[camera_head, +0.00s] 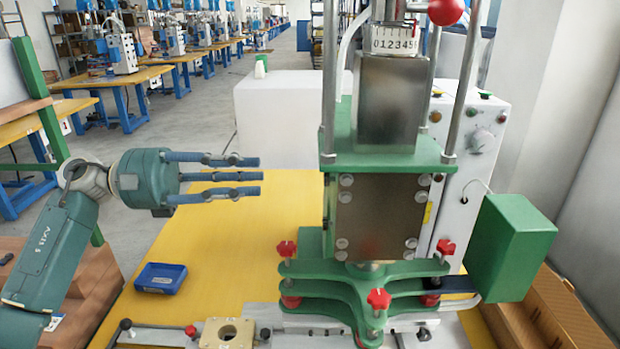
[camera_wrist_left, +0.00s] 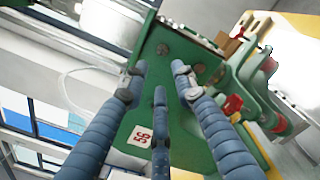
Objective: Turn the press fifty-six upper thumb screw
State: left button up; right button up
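The green press (camera_head: 395,160) stands on the yellow table. Its label "56" (camera_wrist_left: 140,136) shows in the left wrist view on a green plate. Red thumb screws sit on its green lower plates: upper ones at left (camera_head: 287,248), right (camera_head: 445,247) and front (camera_head: 379,298), and lower ones such as the left (camera_head: 291,301). Red knobs (camera_wrist_left: 233,104) also show in the left wrist view. Which one is the named upper screw I cannot tell. My left gripper (camera_head: 256,176) is left of the press, its three blue fingers spread and empty, pointing right, apart from the press. My right gripper is not in view.
A blue tray (camera_head: 161,278) lies on the table below my left gripper. A beige block with a hole (camera_head: 228,334) sits at the front edge. A green box (camera_head: 510,247) juts out right of the press. A white box (camera_head: 285,118) stands behind.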

aim_at(326, 178)
pick_arm(q)
jog(key=d+p, duration=0.4)
jog(key=d, duration=0.6)
jog(key=shift+s+d, duration=0.25)
jog(key=shift+d, duration=0.1)
grip_shut()
